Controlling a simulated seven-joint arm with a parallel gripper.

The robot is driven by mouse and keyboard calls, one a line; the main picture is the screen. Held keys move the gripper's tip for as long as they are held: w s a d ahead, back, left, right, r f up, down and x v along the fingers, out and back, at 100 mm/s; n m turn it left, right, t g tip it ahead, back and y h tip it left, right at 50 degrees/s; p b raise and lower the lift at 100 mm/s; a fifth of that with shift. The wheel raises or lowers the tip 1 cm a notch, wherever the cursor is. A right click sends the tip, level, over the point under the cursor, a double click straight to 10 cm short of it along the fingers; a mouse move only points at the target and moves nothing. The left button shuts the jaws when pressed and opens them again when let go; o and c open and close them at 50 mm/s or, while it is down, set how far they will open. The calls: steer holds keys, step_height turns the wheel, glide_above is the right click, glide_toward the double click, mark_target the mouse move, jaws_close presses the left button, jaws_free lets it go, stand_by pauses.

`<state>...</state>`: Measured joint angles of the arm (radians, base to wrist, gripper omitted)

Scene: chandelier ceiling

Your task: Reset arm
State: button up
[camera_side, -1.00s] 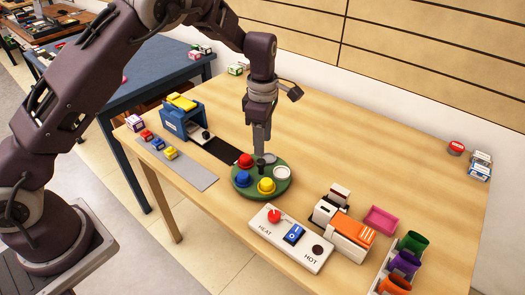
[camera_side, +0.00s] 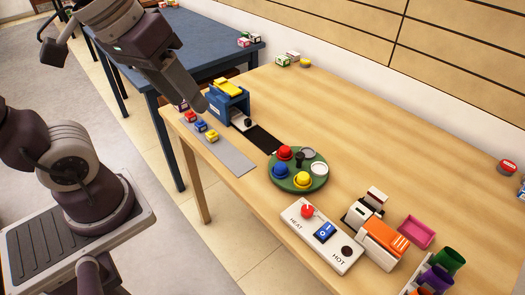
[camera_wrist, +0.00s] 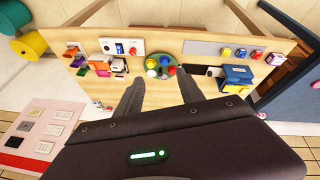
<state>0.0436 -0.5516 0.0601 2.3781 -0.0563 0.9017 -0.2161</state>
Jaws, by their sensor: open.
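My gripper (camera_side: 192,98) is raised at the upper left in the side view, in front of the blue machine and well away from the round green tray (camera_side: 272,178). In the wrist view my gripper (camera_wrist: 158,92) has its two dark fingers spread apart with nothing between them. The green tray carries a red, a blue and a yellow rounded piece, a pale disc and a black post. The tray also shows in the wrist view (camera_wrist: 149,75), beyond the fingers.
On the wooden table (camera_side: 330,110) stand a blue machine (camera_side: 226,106), a grey strip (camera_side: 232,160) with small coloured blocks, a white HEAT/HOT panel (camera_side: 338,262), an orange-and-white device (camera_side: 380,235), a pink tray (camera_side: 416,232) and coloured cups (camera_side: 436,278). A blue table (camera_side: 200,45) stands behind. The wooden table's back half is mostly clear.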

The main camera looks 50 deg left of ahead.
steer(key=s+m, duration=0.1)
steer(key=s+f+m, duration=0.1)
steer(key=s+m, duration=0.1)
steer(key=s, duration=0.1)
steer(key=shift+a+f+t+y, duration=0.25)
steer(key=shift+a+t+y, duration=0.15)
stand_by(0.4)
